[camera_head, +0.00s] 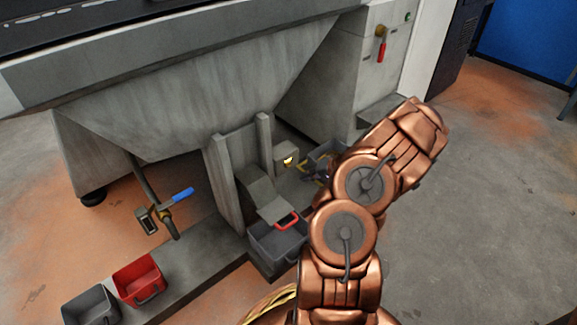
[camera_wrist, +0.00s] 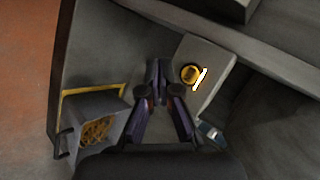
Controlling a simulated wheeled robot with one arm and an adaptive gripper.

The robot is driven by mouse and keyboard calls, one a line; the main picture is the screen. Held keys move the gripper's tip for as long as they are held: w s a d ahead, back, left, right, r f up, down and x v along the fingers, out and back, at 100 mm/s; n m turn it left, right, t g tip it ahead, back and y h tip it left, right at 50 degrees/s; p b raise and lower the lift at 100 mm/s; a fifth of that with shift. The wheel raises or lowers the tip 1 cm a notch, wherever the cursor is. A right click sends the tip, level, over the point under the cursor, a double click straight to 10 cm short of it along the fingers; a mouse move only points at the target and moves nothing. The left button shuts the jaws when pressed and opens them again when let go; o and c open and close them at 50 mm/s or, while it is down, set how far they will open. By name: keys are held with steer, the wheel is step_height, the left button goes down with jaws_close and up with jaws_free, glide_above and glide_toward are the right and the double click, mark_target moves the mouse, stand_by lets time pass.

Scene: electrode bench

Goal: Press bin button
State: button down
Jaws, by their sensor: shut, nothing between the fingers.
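The likely bin button is a round yellow button (camera_wrist: 189,74) on a light grey box, right of my fingertips in the wrist view. In the head view it is a small yellow spot (camera_head: 288,160) on the grey box. My gripper (camera_wrist: 158,66) is shut and empty, its tips beside the button in the picture; I cannot tell whether they touch the box. A grey bin (camera_wrist: 122,103) with a yellow edge and yellowish contents stands lower left of the fingers.
A grey bin with a red handle (camera_head: 277,247) stands below a sloping chute (camera_head: 263,196). A red bin (camera_head: 138,274) and another grey bin (camera_head: 88,304) are at lower left. A blue-handled valve (camera_head: 178,197) stands nearby. Open floor (camera_head: 470,210) lies right.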

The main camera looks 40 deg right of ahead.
steer(key=shift+w+b, duration=0.3)
steer(key=shift+w, duration=2.2)
steer(key=shift+w, duration=0.1)
steer(key=shift+w, duration=0.3)
steer(key=shift+w, duration=0.4)
steer(key=shift+s, duration=0.2)
stand_by(0.4)
steer(key=shift+s, duration=0.65)
steer(key=shift+s, duration=0.1)
steer(key=shift+s, duration=2.4)
